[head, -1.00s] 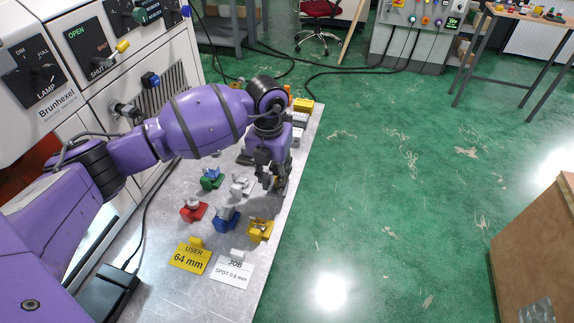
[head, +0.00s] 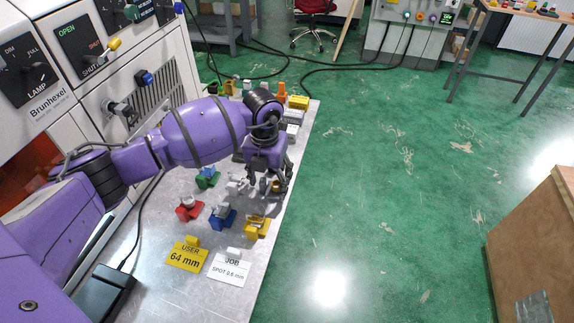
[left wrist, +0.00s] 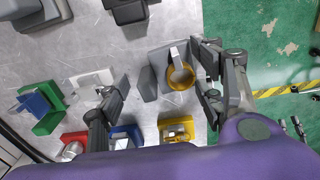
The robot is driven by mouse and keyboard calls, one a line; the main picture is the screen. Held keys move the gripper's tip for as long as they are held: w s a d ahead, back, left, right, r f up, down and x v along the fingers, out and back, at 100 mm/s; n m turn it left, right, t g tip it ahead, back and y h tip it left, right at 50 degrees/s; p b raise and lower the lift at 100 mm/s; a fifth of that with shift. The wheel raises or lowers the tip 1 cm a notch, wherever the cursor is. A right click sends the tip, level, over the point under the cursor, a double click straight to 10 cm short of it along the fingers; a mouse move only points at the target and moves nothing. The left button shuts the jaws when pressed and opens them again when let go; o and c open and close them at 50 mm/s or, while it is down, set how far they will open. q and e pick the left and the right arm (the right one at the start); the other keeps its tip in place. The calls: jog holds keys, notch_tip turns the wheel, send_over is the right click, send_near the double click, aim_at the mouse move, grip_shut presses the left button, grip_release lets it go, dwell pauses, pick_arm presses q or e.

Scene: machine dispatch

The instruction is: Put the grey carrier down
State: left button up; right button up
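The grey carrier (left wrist: 158,64) stands on the metal bench top between the fingers of my left gripper (left wrist: 162,90) in the left wrist view, with a brass-yellow ring in it. The fingers are spread, with a gap between the left finger and the carrier. At the right finger I cannot tell whether they touch. In the head view my left gripper (head: 268,186) is low over the bench near its right edge and mostly hides the carrier. My right gripper is not in view.
Close by stand a white carrier (left wrist: 92,82), a green one (head: 207,180), a red one (head: 189,209), a blue one (head: 222,219) and a yellow one (head: 257,227). A yellow card (head: 187,257) and a white card (head: 229,268) lie in front. The bench's right edge (head: 285,215) is near.

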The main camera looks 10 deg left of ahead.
aim_at(269, 188)
pick_arm(q)
notch_tip(269, 188, up, 12)
dwell(0.7)
jog(key=shift+r, duration=0.1)
